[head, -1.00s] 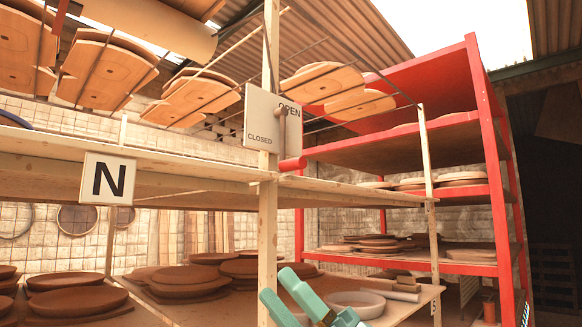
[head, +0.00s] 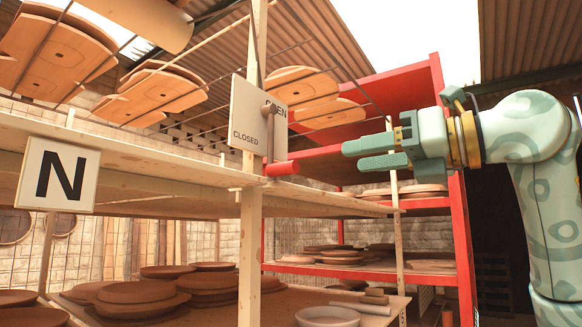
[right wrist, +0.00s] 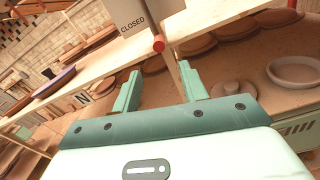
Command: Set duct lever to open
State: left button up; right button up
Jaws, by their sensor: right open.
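The duct lever is on a pale plate (head: 242,118) marked OPEN at the upper right and CLOSED at the lower left, fixed by a wooden post. Its grey arm (head: 270,135) hangs down from the pivot to a red grip (head: 282,169). My right gripper (head: 354,156) is open and empty, to the right of the red grip and apart from it, fingers pointing left at it. In the right wrist view the red grip (right wrist: 158,43) lies beyond the gap between the open fingertips (right wrist: 160,72). My left gripper is out of view.
Wooden shelves (head: 150,165) with an N sign (head: 57,174) stand at left. A red rack (head: 463,240) stands behind my right arm. Clay discs and a pale bowl (head: 328,317) rest on the lower shelf. Thin rods run above near the plate.

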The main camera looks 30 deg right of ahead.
aim_at(302, 166)
jog(key=p+x, duration=0.2)
jog(key=x, duration=1.1)
jog(key=shift+a, duration=0.1)
grip_shut()
